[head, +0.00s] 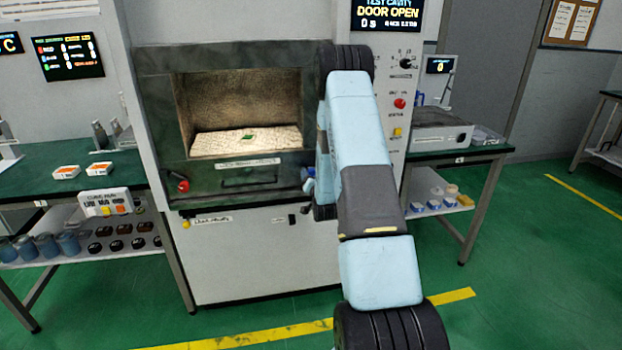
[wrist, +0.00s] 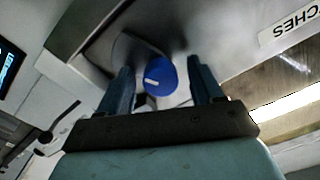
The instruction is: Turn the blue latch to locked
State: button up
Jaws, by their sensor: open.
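The blue latch (wrist: 160,76) is a round blue knob with a short white mark on its face, seen in the wrist view. My gripper (wrist: 159,66) is open, with one dark blue finger on each side of the latch. The picture does not settle whether either finger touches it; some space shows on both sides. In the head view my arm covers most of this area. Only a little of my gripper (head: 309,185) shows at the right end of the oven's front, with a bit of blue beside it.
The oven cavity (head: 245,105) stands open, with a small green piece (head: 248,137) on its pale floor. A red knob (head: 183,185) is at the front's left end. The display (head: 388,14) reads DOOR OPEN. Green benches stand left (head: 60,160) and right (head: 450,152).

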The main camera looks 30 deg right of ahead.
jog(key=c, duration=1)
jog(key=shift+a, duration=0.15)
jog(key=shift+c, duration=0.3)
